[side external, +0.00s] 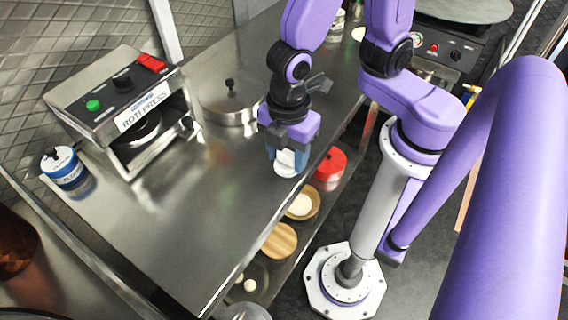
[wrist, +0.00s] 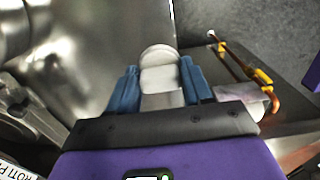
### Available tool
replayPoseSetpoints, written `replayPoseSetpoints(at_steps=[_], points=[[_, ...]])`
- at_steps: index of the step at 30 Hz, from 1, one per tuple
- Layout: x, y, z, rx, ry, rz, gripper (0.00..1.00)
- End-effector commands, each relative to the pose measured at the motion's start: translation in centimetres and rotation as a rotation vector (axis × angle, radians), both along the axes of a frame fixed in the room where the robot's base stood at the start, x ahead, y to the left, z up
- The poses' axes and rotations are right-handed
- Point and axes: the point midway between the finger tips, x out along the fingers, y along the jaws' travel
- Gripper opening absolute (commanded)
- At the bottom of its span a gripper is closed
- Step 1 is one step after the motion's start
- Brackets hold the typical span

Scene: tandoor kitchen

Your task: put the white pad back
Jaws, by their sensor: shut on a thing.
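My gripper (side external: 287,160) is over the front edge of the steel counter (side external: 215,215), pointing down. Its blue fingers are shut on the white pad (side external: 286,168), which shows below and between them. In the wrist view my gripper (wrist: 159,80) holds the white pad (wrist: 160,77) between both fingers, and its rounded far end sticks out past the fingertips. I cannot tell whether the pad touches the counter.
The roti press (side external: 130,110) stands at the back left, with a blue-labelled tin (side external: 63,168) beside it. A lidded steel pot (side external: 229,103) stands behind my gripper. A lower shelf holds a red container (side external: 330,165) and round wooden boards (side external: 279,241). The counter's front left is clear.

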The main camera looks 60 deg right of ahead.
Motion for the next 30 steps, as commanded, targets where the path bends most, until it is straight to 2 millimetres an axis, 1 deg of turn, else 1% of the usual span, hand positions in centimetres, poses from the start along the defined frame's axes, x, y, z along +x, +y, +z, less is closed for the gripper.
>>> replayPoseSetpoints(at_steps=[5, 7, 12, 15, 29, 30], points=[[0.4, 0.3, -0.6, 0.000, 0.000, -0.002, 0.21], [0.6, 0.4, -1.2, -0.003, 0.001, -0.003, 0.21], [0.5, 0.4, -3.0, -0.003, 0.001, -0.002, 0.21], [0.5, 0.4, -3.7, -0.001, 0.000, -0.001, 0.21], [0.5, 0.4, -4.2, 0.000, 0.000, -0.001, 0.21], [0.5, 0.5, -4.2, 0.001, 0.000, -0.001, 0.56]])
